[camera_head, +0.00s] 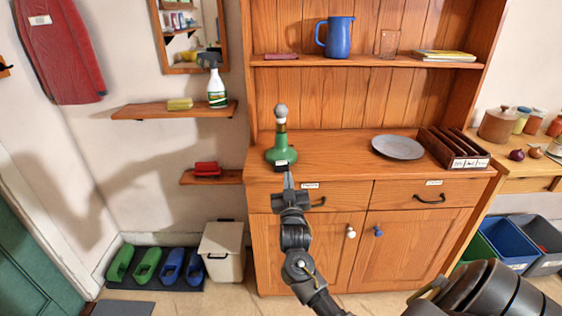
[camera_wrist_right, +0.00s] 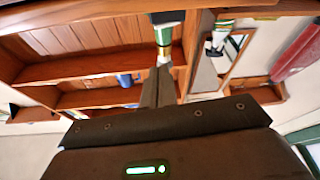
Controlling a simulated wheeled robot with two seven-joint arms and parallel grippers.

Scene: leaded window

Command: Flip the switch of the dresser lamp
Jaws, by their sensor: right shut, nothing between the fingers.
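The dresser lamp (camera_head: 281,152) has a green base, a narrow neck and a pale round bulb. It stands upright on the left of the dresser top, near the front edge. A small dark block with a white label (camera_head: 281,164), perhaps the switch, is at the front of its base. My right gripper (camera_head: 288,180) is shut and empty, its tips just below and in front of this block. I cannot tell if they touch. In the right wrist view the shut fingers (camera_wrist_right: 160,85) point at the lamp (camera_wrist_right: 165,35), partly cut off at the top. My left gripper is not in view.
The wooden dresser (camera_head: 335,150) holds a grey plate (camera_head: 398,147) and a slotted dark rack (camera_head: 452,148) to the right. A blue jug (camera_head: 338,37) stands on the shelf above. A wall shelf with a spray bottle (camera_head: 216,90) is at left. The dresser top between lamp and plate is clear.

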